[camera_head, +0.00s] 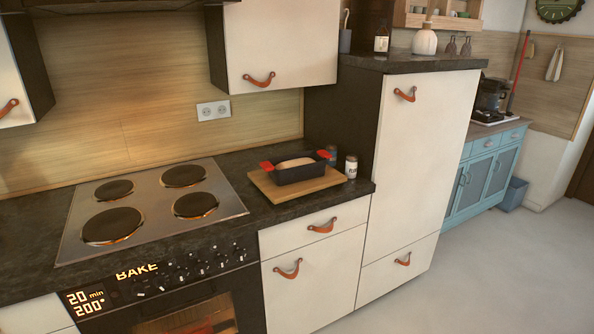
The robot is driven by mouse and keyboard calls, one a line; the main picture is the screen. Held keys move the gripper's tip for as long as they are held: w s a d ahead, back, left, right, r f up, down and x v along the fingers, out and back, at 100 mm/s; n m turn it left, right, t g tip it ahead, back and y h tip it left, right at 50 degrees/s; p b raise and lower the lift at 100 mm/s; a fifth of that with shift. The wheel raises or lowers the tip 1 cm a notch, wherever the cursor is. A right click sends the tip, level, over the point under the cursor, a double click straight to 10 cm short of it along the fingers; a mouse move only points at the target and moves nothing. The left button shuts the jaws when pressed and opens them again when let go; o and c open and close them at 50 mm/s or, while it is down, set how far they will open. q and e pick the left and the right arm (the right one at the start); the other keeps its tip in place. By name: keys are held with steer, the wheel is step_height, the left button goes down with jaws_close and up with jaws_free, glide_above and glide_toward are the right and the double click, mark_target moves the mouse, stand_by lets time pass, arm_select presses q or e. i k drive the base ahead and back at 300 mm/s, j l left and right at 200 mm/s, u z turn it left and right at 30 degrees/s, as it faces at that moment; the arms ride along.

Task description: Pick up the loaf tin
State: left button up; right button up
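The loaf tin (299,174) is dark, with red grips at both ends and a pale loaf (295,163) inside. It sits on a wooden board (320,187) on the dark counter, to the right of the stove. Neither of my grippers shows in the head view.
The hob (150,203) with several round plates lies left of the board. Two small jars (351,167) stand close to the tin's right end. A wall cabinet (277,45) hangs above, and a tall cabinet (422,130) rises on the right. The floor (480,270) at right is clear.

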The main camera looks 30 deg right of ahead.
mark_target(282, 177)
steer(key=i+l, duration=0.2)
steer(key=l, duration=0.2)
steer(key=i+l, duration=0.25)
steer(key=l, duration=0.15)
steer(key=i+l, duration=0.2)
steer(key=l, duration=0.2)
steer(key=i+l, duration=0.2)
steer(key=l, duration=0.25)
